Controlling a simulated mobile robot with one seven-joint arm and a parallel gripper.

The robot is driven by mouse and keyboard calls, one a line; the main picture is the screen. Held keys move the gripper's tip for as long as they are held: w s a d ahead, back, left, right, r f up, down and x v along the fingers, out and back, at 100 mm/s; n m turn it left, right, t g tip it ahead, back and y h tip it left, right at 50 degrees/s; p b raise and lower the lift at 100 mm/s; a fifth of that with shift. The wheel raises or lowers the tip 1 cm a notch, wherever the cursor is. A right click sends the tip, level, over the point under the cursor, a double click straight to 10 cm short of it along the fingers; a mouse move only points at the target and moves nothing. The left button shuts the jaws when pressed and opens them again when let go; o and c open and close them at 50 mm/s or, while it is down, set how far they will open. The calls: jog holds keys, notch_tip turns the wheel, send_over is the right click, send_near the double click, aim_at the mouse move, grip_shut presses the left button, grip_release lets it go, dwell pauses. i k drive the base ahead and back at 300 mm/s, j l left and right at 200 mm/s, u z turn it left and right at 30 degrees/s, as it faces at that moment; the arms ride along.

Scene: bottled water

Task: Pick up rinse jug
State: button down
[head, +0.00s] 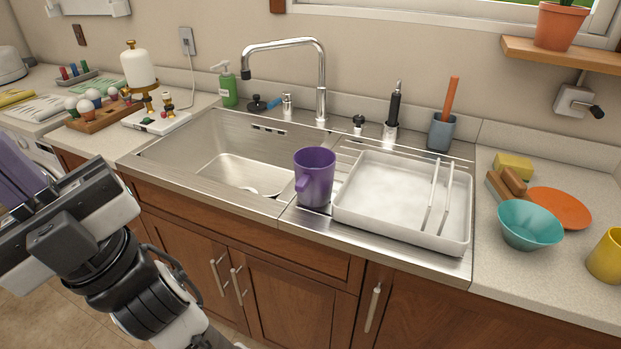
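A purple jug (315,178), the likely rinse jug, stands upright on the metal sink deck in the head view. It is between the sink basin (243,172) and the white dish tray (398,234). Its handle faces the front left and its open top faces up. My gripper (18,178) is at the far left edge, well away from the jug and in front of the counter.
The faucet (321,80) rises behind the jug. A green soap bottle (227,86) and a blue-grey cup (441,132) with an orange-handled tool stand along the back. A teal bowl (530,225), orange plate (560,208) and yellow cup (607,257) are at right.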

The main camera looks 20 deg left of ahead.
aim_at(313, 166)
jog(key=l+u, duration=0.1)
jog(key=u, duration=0.55)
jog(key=i+l+u, duration=0.1)
jog(key=l+u, duration=0.6)
jog(key=l, duration=0.15)
jog(key=l+u, duration=0.2)
jog(key=l, duration=1.1)
jog(key=k, duration=0.05)
